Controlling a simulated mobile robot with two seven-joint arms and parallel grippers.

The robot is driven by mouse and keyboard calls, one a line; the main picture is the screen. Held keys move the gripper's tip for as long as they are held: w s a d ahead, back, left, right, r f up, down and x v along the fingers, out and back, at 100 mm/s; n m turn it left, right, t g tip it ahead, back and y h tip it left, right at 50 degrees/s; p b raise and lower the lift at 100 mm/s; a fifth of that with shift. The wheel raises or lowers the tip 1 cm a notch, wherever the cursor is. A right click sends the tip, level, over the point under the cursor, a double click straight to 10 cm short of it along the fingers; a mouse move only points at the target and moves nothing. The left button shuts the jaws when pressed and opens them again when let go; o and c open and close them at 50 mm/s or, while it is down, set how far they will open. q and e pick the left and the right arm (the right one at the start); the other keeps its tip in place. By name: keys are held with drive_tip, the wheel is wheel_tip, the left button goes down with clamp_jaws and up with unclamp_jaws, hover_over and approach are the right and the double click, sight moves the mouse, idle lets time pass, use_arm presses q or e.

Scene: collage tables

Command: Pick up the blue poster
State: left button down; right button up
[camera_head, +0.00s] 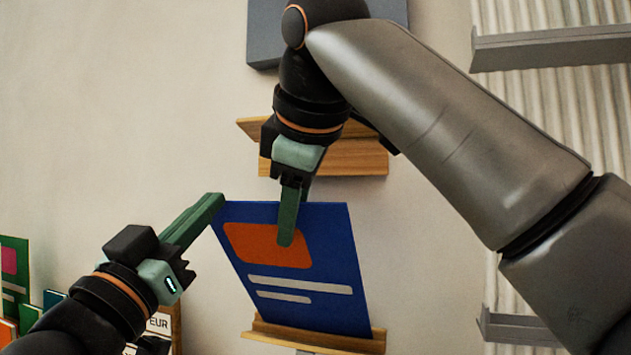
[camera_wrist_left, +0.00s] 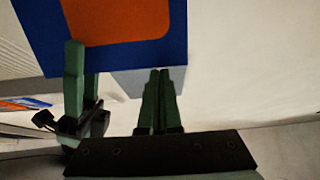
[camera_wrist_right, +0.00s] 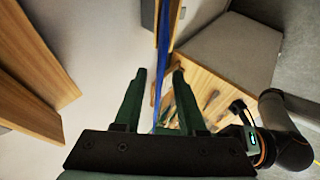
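The blue poster (camera_head: 335,250), with an orange block and pale bars, stands slightly tilted on a wooden ledge (camera_head: 315,337) at the wall in the head view. My right gripper (camera_head: 288,222) comes down over its top edge, with one finger in front of the orange block. In the right wrist view the poster (camera_wrist_right: 161,80) shows edge-on between the open fingers (camera_wrist_right: 158,85), apparently apart from both. My left gripper (camera_head: 214,202) is at the poster's upper left corner. In the left wrist view its fingers (camera_wrist_left: 159,75) are together at the poster's edge; whether they touch it is unclear.
A wooden shelf (camera_head: 350,157) is on the wall above the poster, partly behind my right arm. Green and orange cards (camera_head: 14,262) stand at the lower left. Grey ledges (camera_head: 550,50) run along the corrugated panel at right.

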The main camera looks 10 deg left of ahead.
drive_tip(key=shift+x, duration=2.25)
use_arm(q)
drive_tip(key=shift+w+f, duration=0.1)
drive_tip(key=shift+f, duration=0.05)
use_arm(e)
clamp_jaws()
use_arm(q)
drive_tip(key=shift+r, duration=0.65)
